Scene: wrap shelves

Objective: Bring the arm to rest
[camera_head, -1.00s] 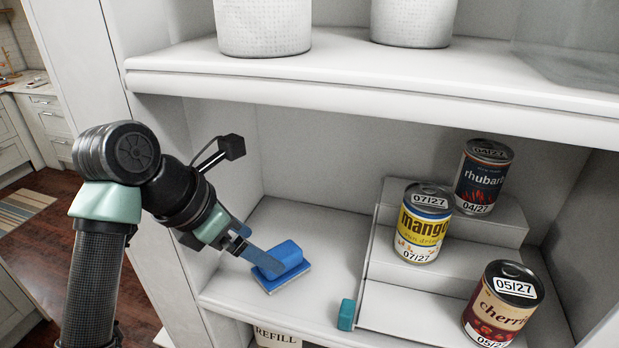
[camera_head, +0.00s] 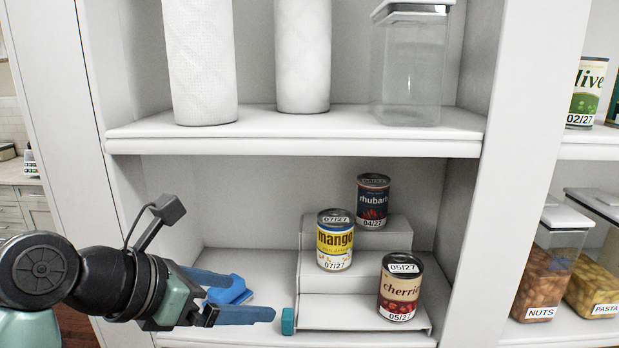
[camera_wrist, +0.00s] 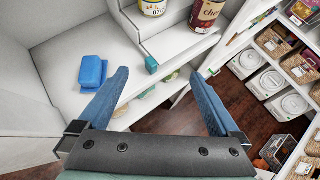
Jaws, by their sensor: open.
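My gripper (camera_head: 238,296) is open, with two blue fingers spread and nothing between them. It is at the front of the lower shelf, at the left side of the bay. In the wrist view my gripper (camera_wrist: 158,95) also shows open and empty. A blue sponge-like block (camera_head: 231,290) lies on the shelf behind the fingers, partly hidden by them. It shows whole in the wrist view (camera_wrist: 93,72), apart from the left finger.
The upper shelf (camera_head: 300,128) is above my arm. A bay upright (camera_head: 515,150) stands at right.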

